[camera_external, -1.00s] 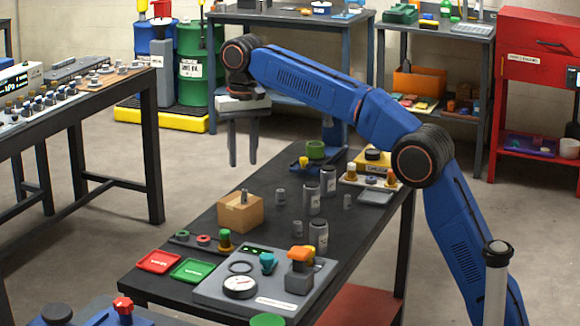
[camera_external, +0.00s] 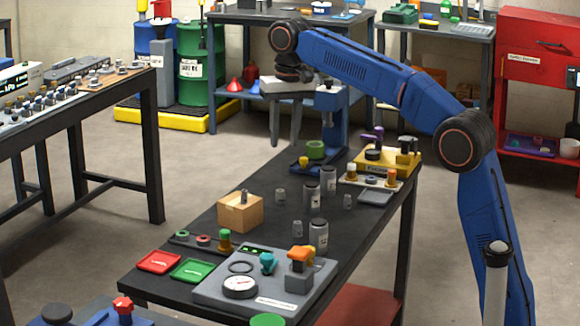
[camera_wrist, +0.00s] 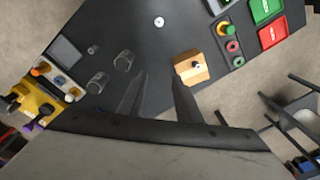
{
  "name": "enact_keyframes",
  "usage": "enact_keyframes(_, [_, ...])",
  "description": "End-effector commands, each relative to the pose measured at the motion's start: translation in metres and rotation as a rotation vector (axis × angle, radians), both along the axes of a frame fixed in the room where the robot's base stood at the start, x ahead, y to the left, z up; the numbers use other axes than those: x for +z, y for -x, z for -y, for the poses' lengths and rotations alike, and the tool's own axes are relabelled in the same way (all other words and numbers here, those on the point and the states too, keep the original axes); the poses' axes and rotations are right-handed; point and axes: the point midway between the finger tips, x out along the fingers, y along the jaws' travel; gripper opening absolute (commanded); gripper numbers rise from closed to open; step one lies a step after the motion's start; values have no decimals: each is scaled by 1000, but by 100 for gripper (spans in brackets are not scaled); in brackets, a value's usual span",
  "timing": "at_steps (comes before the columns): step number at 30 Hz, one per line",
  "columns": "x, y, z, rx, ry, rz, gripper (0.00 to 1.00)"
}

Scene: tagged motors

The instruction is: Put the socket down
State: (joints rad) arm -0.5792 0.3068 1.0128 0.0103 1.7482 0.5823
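One socket (camera_external: 244,196) is at the top of a brown box (camera_external: 240,214); the wrist view also shows this socket (camera_wrist: 197,65) on the box (camera_wrist: 190,70).
Larger grey cylinders (camera_external: 312,198) stand mid-table. A grey panel (camera_external: 210,291) with gauge and knobs fills the front; red (camera_external: 158,262) and green (camera_external: 193,271) trays lie beside it. A blue upright stand (camera_external: 332,125) and yellow fixture (camera_external: 398,162) are at the far end.

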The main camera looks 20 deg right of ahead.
Motion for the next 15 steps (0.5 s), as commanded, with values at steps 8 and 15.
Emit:
enact_keyframes(8, [-3, 37, 104, -6, -20, 60, 31])
enact_keyframes(15, [-24, 84, 182, -7, -28, 117, 31])
